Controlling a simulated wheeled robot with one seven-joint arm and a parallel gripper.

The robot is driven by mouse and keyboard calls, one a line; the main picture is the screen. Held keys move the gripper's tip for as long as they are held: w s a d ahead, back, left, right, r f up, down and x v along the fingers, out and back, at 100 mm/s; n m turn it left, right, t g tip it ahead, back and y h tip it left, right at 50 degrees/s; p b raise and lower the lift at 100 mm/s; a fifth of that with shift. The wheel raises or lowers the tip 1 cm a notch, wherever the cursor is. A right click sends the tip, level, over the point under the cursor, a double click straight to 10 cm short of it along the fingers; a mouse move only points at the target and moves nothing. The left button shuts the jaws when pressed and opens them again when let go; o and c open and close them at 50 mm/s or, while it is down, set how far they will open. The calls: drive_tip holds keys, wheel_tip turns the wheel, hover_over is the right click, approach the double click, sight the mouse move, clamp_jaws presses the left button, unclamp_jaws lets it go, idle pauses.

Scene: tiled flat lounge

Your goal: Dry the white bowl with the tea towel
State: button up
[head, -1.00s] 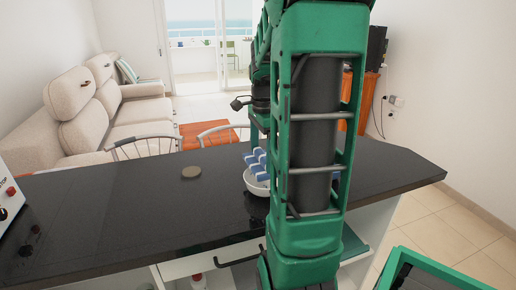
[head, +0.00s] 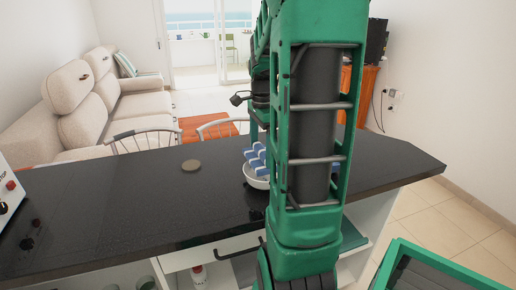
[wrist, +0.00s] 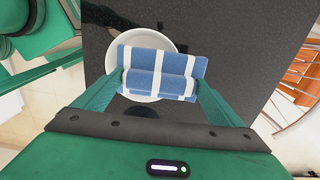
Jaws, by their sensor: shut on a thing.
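The white bowl (head: 256,181) stands on the dark counter, partly hidden behind my arm in the head view. In the wrist view the bowl (wrist: 115,59) shows around the towel. The blue and white striped tea towel (wrist: 160,72) is folded or rolled and lies over the bowl's opening; it also shows in the head view (head: 257,160). My gripper (wrist: 160,88) is shut on the towel, a finger at each side. Whether the towel touches the bowl's inside cannot be told. In the head view my fingers are hidden by my arm.
The dark counter (head: 120,205) is mostly clear to the left of the bowl. A white box with knobs (head: 8,195) stands at the left end. Chairs (head: 145,140) stand behind the counter.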

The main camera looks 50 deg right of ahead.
sight(255, 164)
drive_tip(key=shift+f, duration=0.2)
drive_tip(key=shift+s+a+r, duration=0.1)
drive_tip(key=shift+s+a, duration=0.45)
drive_tip(key=shift+s, duration=0.3)
drive_tip(key=shift+s+a+f, duration=0.1)
drive_tip(key=shift+s+a, duration=0.4)
drive_tip(key=shift+s, duration=0.35)
drive_tip(key=shift+s+a+r, duration=0.1)
drive_tip(key=shift+s+a, duration=0.45)
drive_tip(key=shift+s, duration=0.3)
drive_tip(key=shift+w, duration=0.1)
